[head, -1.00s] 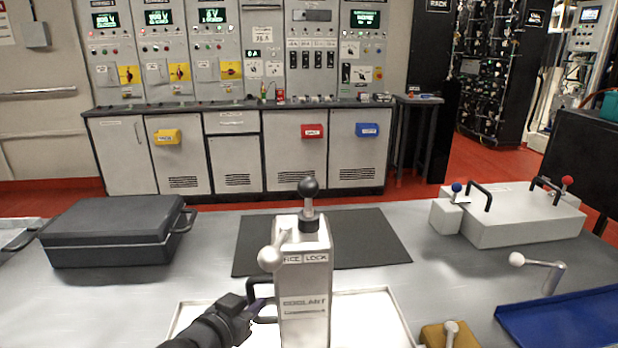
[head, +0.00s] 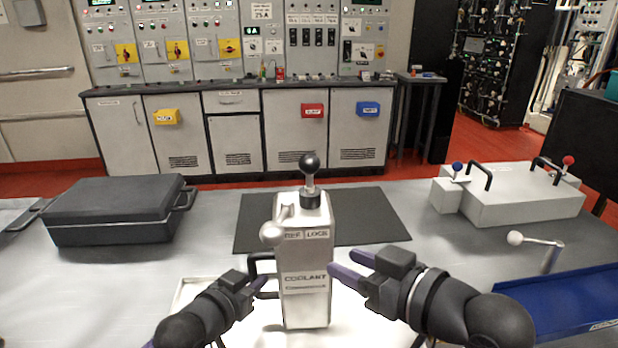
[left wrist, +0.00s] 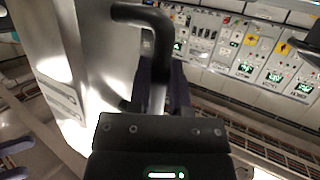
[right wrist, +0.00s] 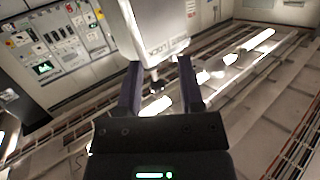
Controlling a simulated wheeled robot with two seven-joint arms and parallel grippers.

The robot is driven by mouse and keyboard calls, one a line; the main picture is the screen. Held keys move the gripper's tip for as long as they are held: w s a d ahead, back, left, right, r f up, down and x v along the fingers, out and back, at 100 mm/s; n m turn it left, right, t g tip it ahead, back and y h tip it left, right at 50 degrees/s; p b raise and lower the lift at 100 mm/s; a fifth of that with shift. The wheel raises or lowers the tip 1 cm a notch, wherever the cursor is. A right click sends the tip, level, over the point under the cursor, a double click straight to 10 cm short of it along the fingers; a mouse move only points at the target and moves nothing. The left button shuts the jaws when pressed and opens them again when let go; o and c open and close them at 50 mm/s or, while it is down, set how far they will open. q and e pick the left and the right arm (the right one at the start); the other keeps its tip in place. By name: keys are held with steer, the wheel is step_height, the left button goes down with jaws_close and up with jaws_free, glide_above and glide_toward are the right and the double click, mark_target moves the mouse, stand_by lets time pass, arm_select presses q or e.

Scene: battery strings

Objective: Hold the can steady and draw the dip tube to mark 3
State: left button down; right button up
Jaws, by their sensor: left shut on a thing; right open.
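The pale metal coolant can (head: 305,262) stands upright on a white tray (head: 190,292). A lever with a pale ball (head: 271,232) is at the can's upper left. My left gripper (head: 262,284) is shut on the black side handle (left wrist: 150,20) of the can. My right gripper (head: 343,263) is open and empty, just right of the can and below the knob. In the right wrist view the knob (right wrist: 156,88) shows inverted between the fingers.
A black case (head: 115,212) lies at the left and a dark mat (head: 365,215) behind the can. A grey block with handles (head: 520,200) stands at the right. A pale-knobbed crank (head: 515,238) and a blue tray (head: 570,300) are at the front right.

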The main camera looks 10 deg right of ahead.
mark_target(311, 181)
step_height(311, 181, up, 7)
steer(key=w+d+t, duration=0.1)
steer(key=w+t, duration=0.1)
steer(key=t, duration=0.1)
steer(key=x, duration=1)
steer(key=shift+w+a, duration=0.2)
jaws_close()
steer(key=shift+f, duration=0.1)
stand_by(0.3)
